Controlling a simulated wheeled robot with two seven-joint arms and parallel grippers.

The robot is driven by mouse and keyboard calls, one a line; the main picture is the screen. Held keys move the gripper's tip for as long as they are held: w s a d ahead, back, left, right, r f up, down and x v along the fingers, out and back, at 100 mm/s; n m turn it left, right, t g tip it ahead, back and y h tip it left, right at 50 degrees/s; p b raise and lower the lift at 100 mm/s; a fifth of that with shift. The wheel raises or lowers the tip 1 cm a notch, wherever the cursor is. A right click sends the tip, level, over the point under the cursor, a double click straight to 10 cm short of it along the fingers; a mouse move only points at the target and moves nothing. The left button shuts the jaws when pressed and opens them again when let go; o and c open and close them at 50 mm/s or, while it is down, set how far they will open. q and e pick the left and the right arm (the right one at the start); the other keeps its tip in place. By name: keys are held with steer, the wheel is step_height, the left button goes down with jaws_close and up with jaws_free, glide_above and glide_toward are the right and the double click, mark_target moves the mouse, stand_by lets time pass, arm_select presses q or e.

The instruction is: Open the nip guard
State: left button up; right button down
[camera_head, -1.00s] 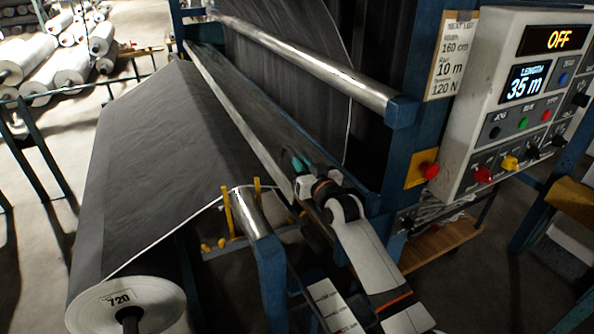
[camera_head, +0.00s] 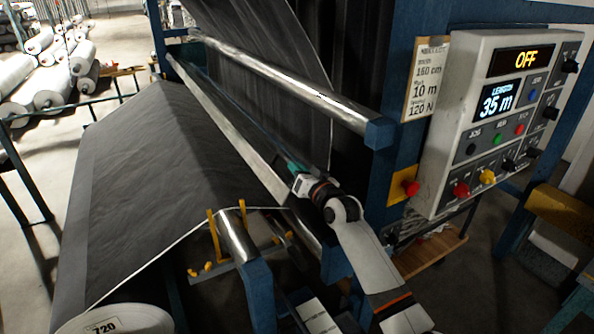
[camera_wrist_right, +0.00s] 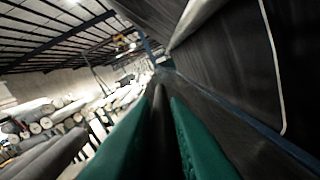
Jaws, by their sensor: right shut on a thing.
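The nip guard appears to be the long pale bar (camera_head: 225,132) running along the front of the machine below the shiny upper roller (camera_head: 290,82); I cannot clearly separate it from the frame. My right gripper (camera_head: 294,168), with green fingers, is at the near end of this bar, just behind it. In the right wrist view, its green fingers (camera_wrist_right: 157,108) are closed around a narrow dark bar-like part (camera_wrist_right: 158,125) that runs away between them. The exact contact is hidden in the head view. My left gripper is not in view.
A control box (camera_head: 505,115) at right reads OFF and 35 m. A red button (camera_head: 411,188) sits on a yellow plate beside the gripper arm. Dark fabric (camera_head: 150,165) comes off the roll (camera_head: 115,320) at lower left. Yellow pegs (camera_head: 214,235) stand near the lower roller (camera_head: 236,236).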

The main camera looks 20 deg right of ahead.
steer(key=c, duration=1.6)
jaws_free()
steer(key=shift+d+r, duration=0.2)
steer(key=shift+r, duration=0.2)
steer(key=shift+o, duration=0.7)
steer(key=shift+f, duration=0.25)
steer(key=shift+f, duration=0.1)
steer(key=shift+s+f, duration=0.1)
steer(key=shift+s, duration=0.5)
steer(key=s+d+b, duration=0.2)
steer(key=s+b, duration=0.1)
steer(key=s, duration=0.7)
steer(key=shift+s+d, duration=0.2)
steer(key=shift+s, duration=0.05)
